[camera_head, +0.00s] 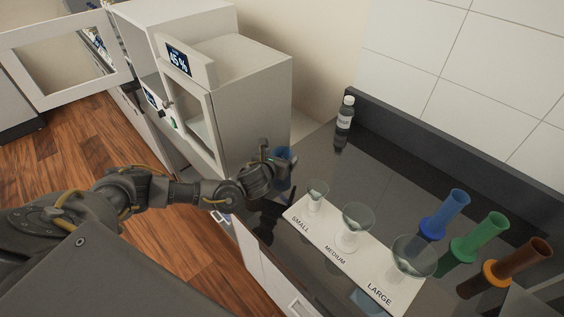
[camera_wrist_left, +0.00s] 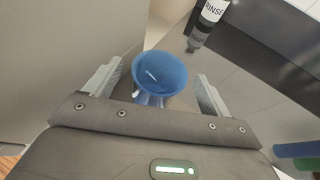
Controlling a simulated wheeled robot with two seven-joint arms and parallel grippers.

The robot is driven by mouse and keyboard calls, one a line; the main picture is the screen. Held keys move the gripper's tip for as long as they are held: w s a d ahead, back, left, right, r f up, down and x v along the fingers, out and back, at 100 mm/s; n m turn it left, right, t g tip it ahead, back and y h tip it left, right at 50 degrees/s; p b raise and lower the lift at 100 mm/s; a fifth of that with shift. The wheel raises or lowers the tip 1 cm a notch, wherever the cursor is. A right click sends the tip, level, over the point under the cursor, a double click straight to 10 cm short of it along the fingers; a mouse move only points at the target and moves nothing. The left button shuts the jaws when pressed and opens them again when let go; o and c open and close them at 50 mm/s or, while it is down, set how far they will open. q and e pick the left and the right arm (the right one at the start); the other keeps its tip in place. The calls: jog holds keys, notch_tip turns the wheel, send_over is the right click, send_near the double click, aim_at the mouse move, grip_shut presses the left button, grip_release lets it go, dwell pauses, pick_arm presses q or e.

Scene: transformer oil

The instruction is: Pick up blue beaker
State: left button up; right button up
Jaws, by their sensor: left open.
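The blue beaker (camera_head: 285,154) stands on the dark counter beside the white cabinet, partly hidden by my left gripper (camera_head: 272,163) in the head view. In the left wrist view the beaker (camera_wrist_left: 158,72) shows its round open top between the two fingers of the left gripper (camera_wrist_left: 155,88). The fingers are apart, one on each side of the beaker, with a visible gap at the right. Its lower part is hidden by the gripper body. My right gripper is not in view.
A white board (camera_head: 329,242) holds small, medium and large glass funnels. Blue (camera_head: 445,214), green (camera_head: 480,237) and brown (camera_head: 518,264) cylinders stand at the right. A rinse bottle (camera_head: 345,113) stands at the back. A white cabinet (camera_head: 250,100) rises close behind the gripper.

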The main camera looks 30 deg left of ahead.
aim_at(286, 150)
pick_arm(q)
jog(key=shift+p+x, duration=0.55)
jog(key=shift+x, duration=1.4)
jog(key=c, duration=1.1)
notch_tip(286, 150, up, 10)
jog(key=b, duration=0.2)
jog(key=shift+b, duration=0.3)
jog(key=shift+r, duration=0.1)
